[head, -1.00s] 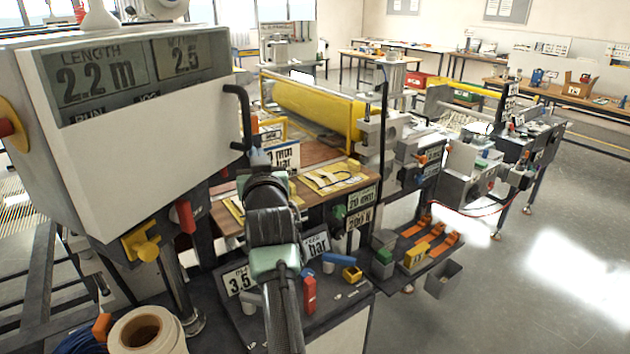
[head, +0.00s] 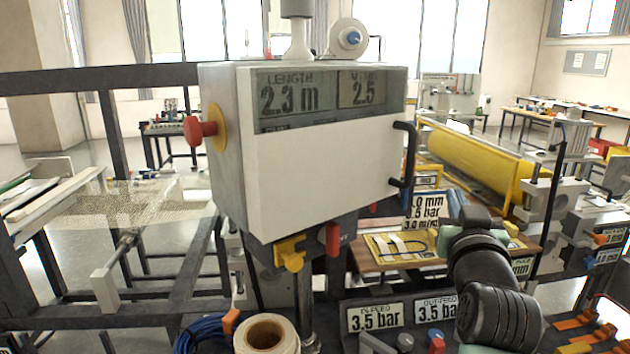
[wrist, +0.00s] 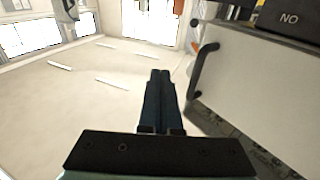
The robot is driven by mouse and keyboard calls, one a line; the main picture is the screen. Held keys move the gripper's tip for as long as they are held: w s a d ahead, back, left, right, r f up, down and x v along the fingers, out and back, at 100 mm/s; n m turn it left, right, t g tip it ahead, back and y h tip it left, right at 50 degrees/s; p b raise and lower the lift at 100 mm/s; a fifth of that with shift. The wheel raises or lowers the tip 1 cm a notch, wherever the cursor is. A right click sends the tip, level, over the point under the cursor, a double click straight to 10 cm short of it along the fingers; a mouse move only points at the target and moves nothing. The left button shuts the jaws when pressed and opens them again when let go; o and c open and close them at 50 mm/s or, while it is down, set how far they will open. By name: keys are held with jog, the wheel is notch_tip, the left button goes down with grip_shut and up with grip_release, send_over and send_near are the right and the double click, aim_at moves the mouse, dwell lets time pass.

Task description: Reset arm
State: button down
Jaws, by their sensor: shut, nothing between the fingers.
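My gripper (wrist: 160,78) shows in the wrist view, its two dark fingers together and empty. The wrist view looks across the room, with the ceiling and bright windows at the left. The white control box with its black handle (wrist: 203,70) is close at the right of the fingers, apart from them as far as I can tell. In the head view my dark, bent arm rises at the lower right, in front of the work table. Its fingers are hard to make out there.
The control box (head: 325,165) reads 2.3 m and 2.5, with a red knob (head: 201,131) on its left and a black handle (head: 405,160) on its right. A yellow roller (head: 475,160) lies behind. A paper roll (head: 266,333) and blue cable (head: 203,335) are at the front.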

jog(key=s+a+r+n+t+y, duration=0.2)
jog(key=s+a+r+t, duration=0.35)
jog(key=a+r, duration=0.85)
jog(key=s+a+r+t+y, duration=0.1)
jog(key=s+a+r, duration=0.2)
jog(key=s, duration=0.3)
jog(key=s+a+r+t+y, duration=0.1)
jog(key=s+a+r, duration=0.2)
jog(key=s+a, duration=0.1)
jog(key=s+a+r+n+t+y, duration=0.1)
jog(key=s+a+r, duration=0.2)
jog(key=s, duration=0.4)
jog(key=shift+s+a+y, duration=0.3)
jog(key=shift+a, duration=0.45)
jog(key=shift+t, duration=0.25)
